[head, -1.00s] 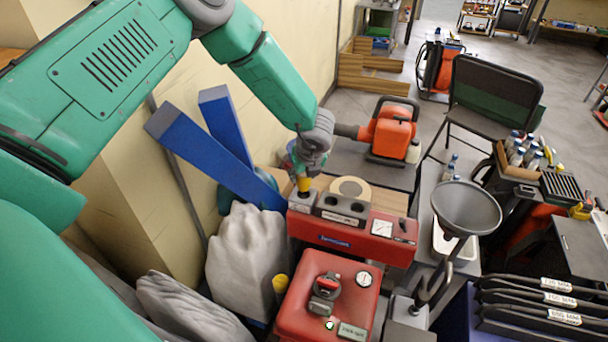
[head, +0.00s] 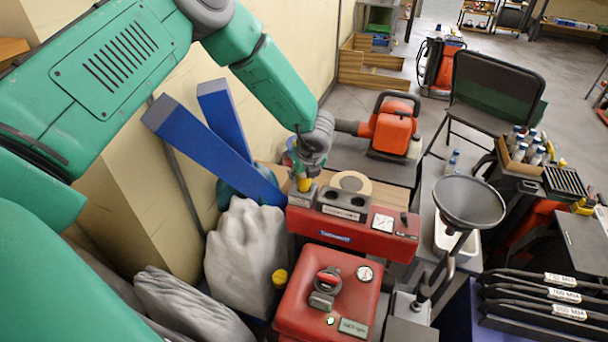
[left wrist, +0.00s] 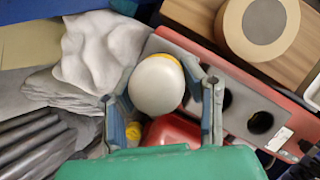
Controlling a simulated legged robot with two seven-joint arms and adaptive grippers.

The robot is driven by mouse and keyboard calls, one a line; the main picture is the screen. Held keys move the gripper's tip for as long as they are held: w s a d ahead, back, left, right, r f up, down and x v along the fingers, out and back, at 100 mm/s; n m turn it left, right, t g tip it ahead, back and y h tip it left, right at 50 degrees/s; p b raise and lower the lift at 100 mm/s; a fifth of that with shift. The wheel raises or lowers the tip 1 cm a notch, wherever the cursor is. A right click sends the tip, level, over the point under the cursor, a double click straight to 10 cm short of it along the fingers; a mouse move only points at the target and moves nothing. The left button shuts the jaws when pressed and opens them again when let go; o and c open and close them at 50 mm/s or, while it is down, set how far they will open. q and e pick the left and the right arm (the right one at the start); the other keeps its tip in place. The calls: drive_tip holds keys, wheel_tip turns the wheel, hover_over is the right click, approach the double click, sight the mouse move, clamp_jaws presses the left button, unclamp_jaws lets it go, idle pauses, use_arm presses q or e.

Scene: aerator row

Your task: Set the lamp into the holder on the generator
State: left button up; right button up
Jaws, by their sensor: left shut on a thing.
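My left gripper (head: 310,163) is shut on the lamp, which has a yellow body (head: 304,184) and a white dome that shows in the left wrist view (left wrist: 157,85). In the head view the lamp is upright over a small grey block (head: 301,198) at the left end of the red generator (head: 340,232). Its lower end meets the block in the picture; I cannot tell whether it is seated or just above. Beside it is a grey block with two dark round holes (head: 344,204). In the left wrist view the dome hides what lies under it. My right gripper is out of view.
A red tank (head: 322,300) with a gauge stands in front of the generator. Blue beams (head: 215,155) and a grey sack (head: 243,255) are close on the left. A grey funnel (head: 468,203) stands on the right, and a wood block with a round disc (head: 351,182) is behind.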

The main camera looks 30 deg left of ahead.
use_arm(q)
drive_tip(key=shift+f+b, duration=0.6)
drive_tip(key=shift+f, duration=0.3)
drive_tip(key=o, duration=1.4)
drive_tip(key=v, duration=1.2)
drive_tip(key=s+d+f+m+t, duration=0.2)
drive_tip(key=s+f+m, duration=1.1)
drive_tip(key=m, duration=1.2)
drive_tip(key=s+d+f+m+g+h, duration=0.1)
drive_tip(key=s+m, duration=0.6)
drive_tip(key=s+d+f+m+g+h, duration=0.1)
drive_tip(key=s+f+m, duration=0.1)
drive_tip(key=s+m, duration=0.5)
drive_tip(key=s+d+f+m+g+h, duration=0.1)
drive_tip(key=s+f+m+g, duration=0.1)
drive_tip(key=s+m, duration=0.5)
drive_tip(key=shift+s+d+m+h, duration=0.25)
drive_tip(key=shift+s+m+h, duration=0.05)
drive_tip(key=shift+m, duration=0.3)
